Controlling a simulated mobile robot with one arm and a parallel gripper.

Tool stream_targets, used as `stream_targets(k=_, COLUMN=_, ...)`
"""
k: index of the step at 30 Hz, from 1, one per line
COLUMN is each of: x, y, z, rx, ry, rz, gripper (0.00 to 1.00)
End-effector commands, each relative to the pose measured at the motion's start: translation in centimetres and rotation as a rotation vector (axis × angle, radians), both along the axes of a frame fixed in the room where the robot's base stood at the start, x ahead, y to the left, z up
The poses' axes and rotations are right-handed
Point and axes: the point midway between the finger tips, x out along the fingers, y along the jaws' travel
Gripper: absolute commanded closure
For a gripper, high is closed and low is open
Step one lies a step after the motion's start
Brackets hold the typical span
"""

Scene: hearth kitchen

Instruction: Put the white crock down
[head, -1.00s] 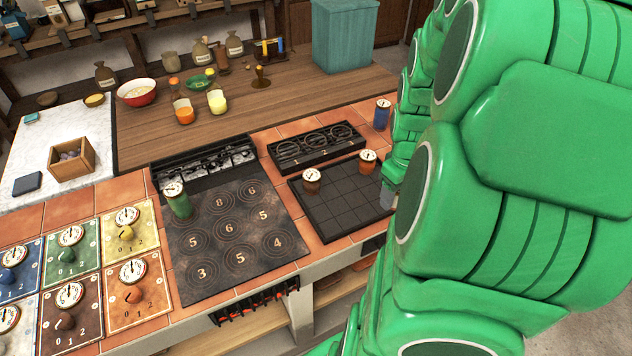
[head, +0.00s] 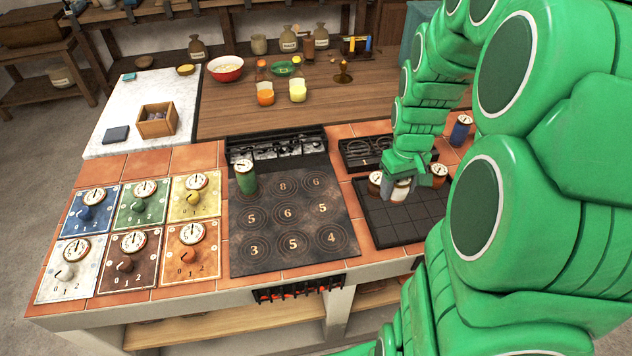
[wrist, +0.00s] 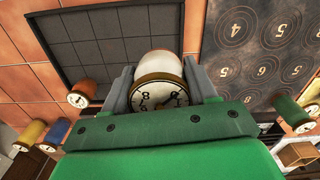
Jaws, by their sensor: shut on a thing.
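My gripper (head: 402,184) is shut on the white crock (wrist: 158,92), which has a round dial on its lid. The crock sits between the two grey fingers in the wrist view and is partly covered by my gripper in the head view. It is over the dark gridded tray (head: 400,228), towards its back. I cannot tell whether its base touches the tray. A brown crock (head: 375,180) stands just to its left and an orange crock (head: 439,172) to its right.
A hob plate (head: 285,245) with numbered rings lies left of the tray, with a green crock (head: 246,182) at its back-left corner. A blue crock (head: 461,129) stands at the right on the tiles. The front of the tray is clear. Coloured dial panels (head: 135,258) are at the left.

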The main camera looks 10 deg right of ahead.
Motion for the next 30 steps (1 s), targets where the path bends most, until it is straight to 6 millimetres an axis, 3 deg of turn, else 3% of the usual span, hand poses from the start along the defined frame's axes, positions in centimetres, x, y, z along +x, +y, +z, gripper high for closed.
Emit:
stream_targets(k=9, x=3.2, y=6.1, z=0.1, rx=0.0, ry=-0.002, rz=0.015, gripper=0.84)
stream_targets(k=18, x=5.1, y=11.9, z=0.2, rx=0.001, ry=-0.004, rz=0.024, gripper=0.84)
stream_targets(k=24, x=5.6, y=14.4, z=0.2, rx=0.001, ry=-0.004, rz=0.026, gripper=0.84)
stream_targets(k=30, x=6.1, y=15.2, z=0.0, rx=0.001, ry=-0.003, rz=0.025, gripper=0.84)
